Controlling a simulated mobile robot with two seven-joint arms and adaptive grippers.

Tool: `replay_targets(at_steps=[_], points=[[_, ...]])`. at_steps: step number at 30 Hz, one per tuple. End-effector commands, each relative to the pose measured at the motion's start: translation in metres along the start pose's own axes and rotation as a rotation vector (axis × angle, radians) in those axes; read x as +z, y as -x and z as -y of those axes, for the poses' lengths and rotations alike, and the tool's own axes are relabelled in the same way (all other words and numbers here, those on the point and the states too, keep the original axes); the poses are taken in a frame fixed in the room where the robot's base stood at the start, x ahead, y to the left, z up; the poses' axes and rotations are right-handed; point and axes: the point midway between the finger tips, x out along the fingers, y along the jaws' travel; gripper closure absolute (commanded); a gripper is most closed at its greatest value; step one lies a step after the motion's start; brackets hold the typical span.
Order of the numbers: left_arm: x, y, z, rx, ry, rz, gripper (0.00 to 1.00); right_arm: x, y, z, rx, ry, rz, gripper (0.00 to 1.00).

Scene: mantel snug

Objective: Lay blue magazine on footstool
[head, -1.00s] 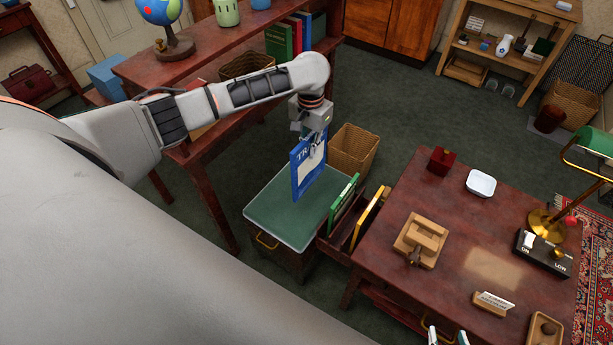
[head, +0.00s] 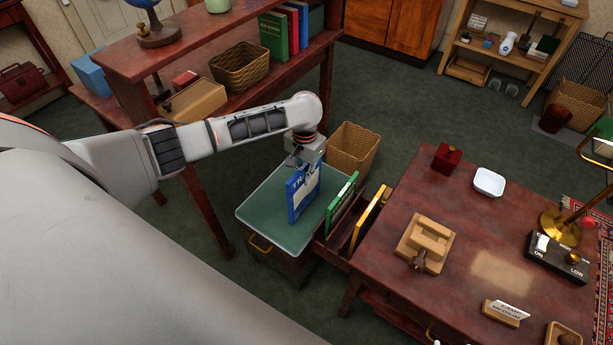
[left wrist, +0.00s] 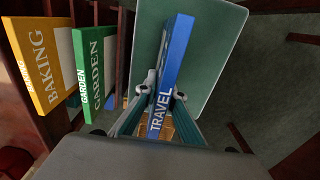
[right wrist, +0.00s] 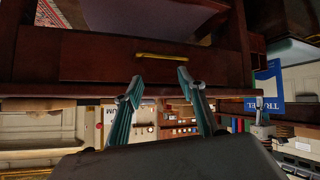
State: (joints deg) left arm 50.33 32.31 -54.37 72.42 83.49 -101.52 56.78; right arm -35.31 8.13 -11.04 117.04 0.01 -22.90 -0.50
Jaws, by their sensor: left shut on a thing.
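The blue magazine (head: 302,196), marked TRAVEL, stands upright over the green-topped footstool (head: 264,215). My left gripper (head: 306,164) is shut on its upper edge. In the left wrist view the blue magazine (left wrist: 177,50) shows its spine between the fingers (left wrist: 160,92), with the green top (left wrist: 215,35) below. I cannot tell whether its lower edge touches the top. The blue magazine (right wrist: 268,84) also shows at the right of the right wrist view. My right gripper (right wrist: 158,90) is open and empty, facing a dark wooden drawer front with a brass handle.
A rack with a green magazine (head: 341,205) and a yellow magazine (head: 369,218) stands right beside the footstool, against the desk (head: 390,285). A wicker basket (head: 353,150) is behind the footstool. A wooden shelf unit (head: 130,60) stands to the left.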

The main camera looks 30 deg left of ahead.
Motion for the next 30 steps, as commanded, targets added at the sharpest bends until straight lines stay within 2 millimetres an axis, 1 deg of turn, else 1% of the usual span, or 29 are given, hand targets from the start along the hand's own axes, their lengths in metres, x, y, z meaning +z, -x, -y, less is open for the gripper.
replay_targets(at_steps=[2,9,10,11,12,23,26,30], points=[[-0.001,0.003,0.000,0.000,0.000,-0.003,1.00,-0.004,0.000,-0.001,0.002,0.000,-0.005,0.60],[-0.001,0.001,0.000,-0.001,0.000,-0.003,1.00,-0.002,0.001,0.000,0.000,-0.002,-0.001,0.60],[-0.001,0.000,0.000,-0.001,-0.001,-0.002,0.86,-0.001,0.001,0.000,0.000,-0.003,0.001,0.60],[-0.001,0.000,0.000,-0.001,-0.001,-0.002,0.79,0.000,0.002,0.001,-0.001,-0.003,0.002,0.60],[-0.001,0.000,0.000,-0.001,-0.001,-0.002,0.75,0.000,0.002,0.001,-0.001,-0.003,0.003,0.60],[-0.001,0.001,0.000,-0.001,-0.001,-0.002,0.75,0.003,0.002,0.003,-0.004,-0.004,0.008,0.60],[-0.002,0.013,0.000,0.000,0.000,-0.005,0.75,-0.004,0.004,0.001,-0.002,-0.004,0.000,0.60],[-0.003,0.041,0.001,-0.002,-0.001,-0.011,0.75,-0.021,0.008,-0.002,-0.001,-0.012,-0.020,0.60]])
